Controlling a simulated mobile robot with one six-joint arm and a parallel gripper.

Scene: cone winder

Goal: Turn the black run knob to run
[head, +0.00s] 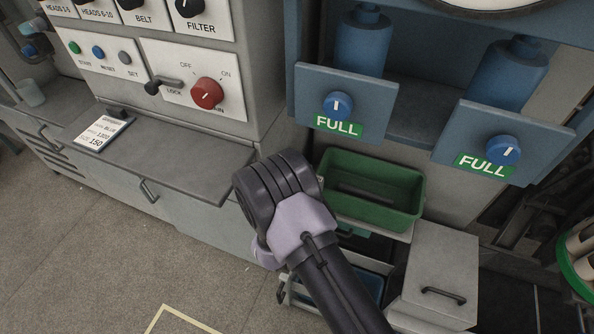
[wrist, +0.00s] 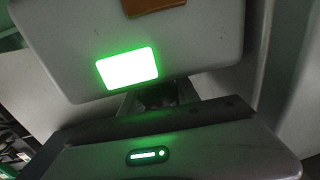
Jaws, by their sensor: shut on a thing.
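In the wrist view my gripper (wrist: 154,99) is shut on a small dark thing at a grey panel (wrist: 205,55); it appears to be the black run knob, mostly hidden by the gripper. Its pointer and any markings around it cannot be made out. A bright green lit rectangle (wrist: 129,67) glows on the panel close to the gripper. In the head view my arm reaches forward, and its dark joint hides the gripper and the place it holds.
In the head view a control panel with a red knob (head: 207,93) and a black lever (head: 153,87) stands at left. A green bin (head: 372,188) is right of my arm. Two blue knobs (head: 338,105) (head: 502,150) sit above FULL labels. Open floor lies at lower left.

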